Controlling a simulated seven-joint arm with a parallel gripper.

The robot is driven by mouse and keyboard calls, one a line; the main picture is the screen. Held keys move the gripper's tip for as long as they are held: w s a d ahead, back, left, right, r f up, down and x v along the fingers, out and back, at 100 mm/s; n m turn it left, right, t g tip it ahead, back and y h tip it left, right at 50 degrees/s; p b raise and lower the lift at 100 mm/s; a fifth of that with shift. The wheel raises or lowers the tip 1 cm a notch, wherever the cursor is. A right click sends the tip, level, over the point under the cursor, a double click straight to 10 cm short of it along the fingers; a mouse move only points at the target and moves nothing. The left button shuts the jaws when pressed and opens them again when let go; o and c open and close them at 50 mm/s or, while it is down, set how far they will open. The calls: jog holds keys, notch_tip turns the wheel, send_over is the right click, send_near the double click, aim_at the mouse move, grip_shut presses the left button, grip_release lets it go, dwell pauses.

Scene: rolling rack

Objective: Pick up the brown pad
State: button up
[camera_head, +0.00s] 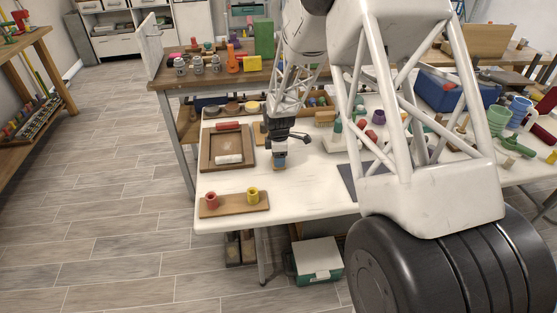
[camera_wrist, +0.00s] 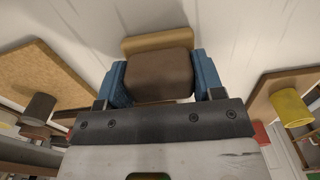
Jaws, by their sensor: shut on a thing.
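The brown pad (camera_wrist: 158,77) is a rounded brown block in the wrist view, between the two blue fingers of my gripper (camera_wrist: 160,82). My gripper is shut on it, with one finger against each side. A tan strip (camera_wrist: 160,41) shows just beyond the pad; I cannot tell if it is part of it. In the head view my gripper (camera_head: 279,164) points down over the white table (camera_head: 310,190), and only a small brownish part of the pad shows at the fingertips. I cannot tell whether the pad touches the table.
A wooden tray (camera_head: 206,166) with a red roll (camera_head: 227,126) and a white roll (camera_head: 229,160) lies left of my gripper. A board (camera_head: 232,208) with a red spool (camera_head: 211,200) and a yellow spool (camera_head: 252,195) lies nearer. The table's front right of this board is clear.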

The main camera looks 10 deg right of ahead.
jog(key=shift+r, duration=0.15)
jog(key=shift+r, duration=0.9)
jog(key=shift+s+r, duration=0.35)
jog(key=shift+r, duration=0.4)
jog(key=s, duration=0.5)
jog(key=s+r, duration=0.1)
jog(key=s, duration=0.4)
jog(key=s+d, duration=0.1)
jog(key=s, duration=0.4)
jog(key=shift+s+r, duration=0.15)
jog(key=shift+r, duration=0.05)
